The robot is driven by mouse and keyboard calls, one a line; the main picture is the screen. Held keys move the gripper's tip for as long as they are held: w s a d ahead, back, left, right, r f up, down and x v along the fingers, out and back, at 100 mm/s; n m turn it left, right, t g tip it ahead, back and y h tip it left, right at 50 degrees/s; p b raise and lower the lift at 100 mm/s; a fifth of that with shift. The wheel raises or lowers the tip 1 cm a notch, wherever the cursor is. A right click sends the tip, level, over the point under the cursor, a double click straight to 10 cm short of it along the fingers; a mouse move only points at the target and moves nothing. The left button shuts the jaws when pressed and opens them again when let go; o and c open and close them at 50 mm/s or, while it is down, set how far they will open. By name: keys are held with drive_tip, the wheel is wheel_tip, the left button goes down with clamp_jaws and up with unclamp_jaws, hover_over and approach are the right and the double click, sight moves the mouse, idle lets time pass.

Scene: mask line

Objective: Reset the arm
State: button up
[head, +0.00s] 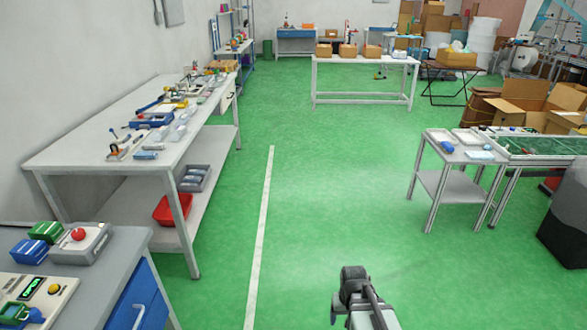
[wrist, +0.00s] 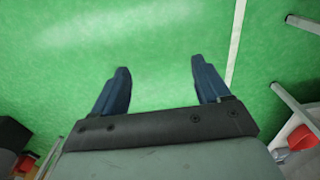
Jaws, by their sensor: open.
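My gripper (wrist: 160,84) shows in the wrist view with its two dark blue fingers spread apart. It is open, and only green floor shows between the fingers. In the head view my arm (head: 362,298) shows at the bottom, right of the middle, over bare green floor; the fingers cannot be made out there. My gripper touches nothing in either view.
A long white workbench (head: 75,150) with tools runs along the left wall. A grey cabinet (head: 125,247) stands at the lower left. A small table (head: 450,183) stands at the right, near cardboard boxes. A white table (head: 335,63) is at the back. The middle floor is clear.

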drive_tip(key=s+f+g, duration=0.3)
drive_tip(key=s+f, duration=0.7)
drive_tip(key=s, duration=0.5)
drive_tip(key=s+f+g, duration=0.3)
drive_tip(key=s+f, duration=0.7)
drive_tip(key=s, duration=0.5)
drive_tip(key=shift+s+d+f+g, duration=0.2)
drive_tip(key=shift+d+f+g, duration=0.1)
drive_tip(key=shift+f+g, duration=0.1)
